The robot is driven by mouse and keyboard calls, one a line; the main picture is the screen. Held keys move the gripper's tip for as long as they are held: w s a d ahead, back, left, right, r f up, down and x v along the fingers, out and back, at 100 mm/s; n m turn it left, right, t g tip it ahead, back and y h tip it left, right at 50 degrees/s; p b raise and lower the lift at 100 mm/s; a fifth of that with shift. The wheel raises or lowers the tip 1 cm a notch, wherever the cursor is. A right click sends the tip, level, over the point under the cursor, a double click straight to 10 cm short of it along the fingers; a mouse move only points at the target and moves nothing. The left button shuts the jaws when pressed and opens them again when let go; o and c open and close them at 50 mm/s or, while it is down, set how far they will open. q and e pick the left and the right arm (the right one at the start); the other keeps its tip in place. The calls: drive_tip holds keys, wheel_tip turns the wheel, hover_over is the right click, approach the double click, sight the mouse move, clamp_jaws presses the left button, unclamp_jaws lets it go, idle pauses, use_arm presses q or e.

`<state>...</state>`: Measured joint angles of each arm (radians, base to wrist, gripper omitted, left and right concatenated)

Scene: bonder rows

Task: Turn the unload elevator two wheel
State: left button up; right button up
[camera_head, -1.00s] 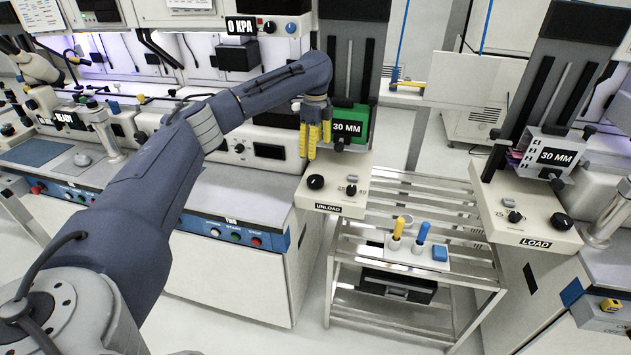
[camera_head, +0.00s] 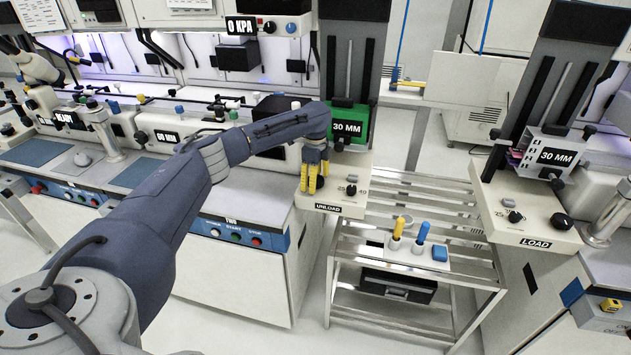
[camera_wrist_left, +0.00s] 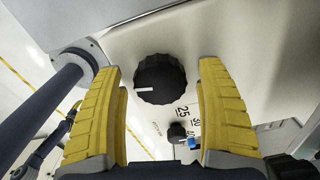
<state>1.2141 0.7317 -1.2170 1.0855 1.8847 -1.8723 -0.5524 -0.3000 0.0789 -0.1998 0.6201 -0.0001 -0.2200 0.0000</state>
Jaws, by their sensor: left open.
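The unload elevator (camera_head: 345,168) has a cream top with an UNLOAD label and a green block marked 30 MM (camera_head: 347,126). Its black ridged wheel (camera_wrist_left: 160,79) with a white mark shows in the left wrist view, between my yellow fingers with a visible gap on both sides. My left gripper (camera_head: 312,188) is open and points down over the front left of the elevator top. It also shows in the left wrist view (camera_wrist_left: 162,70). My right gripper is not in view.
A slatted metal rack (camera_head: 465,265) holding screwdrivers stands between the unload and load (camera_head: 528,215) elevators. Bench machines stand at the left.

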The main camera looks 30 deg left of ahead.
use_arm(q)
drive_tip(key=shift+f, duration=0.1)
drive_tip(key=c, duration=1.3)
drive_tip(key=shift+n, duration=0.3)
drive_tip(key=n, duration=0.4)
drive_tip(key=shift+n, duration=0.4)
drive_tip(key=n, duration=0.5)
drive_tip(key=shift+n, duration=0.4)
drive_tip(key=o, duration=1.3)
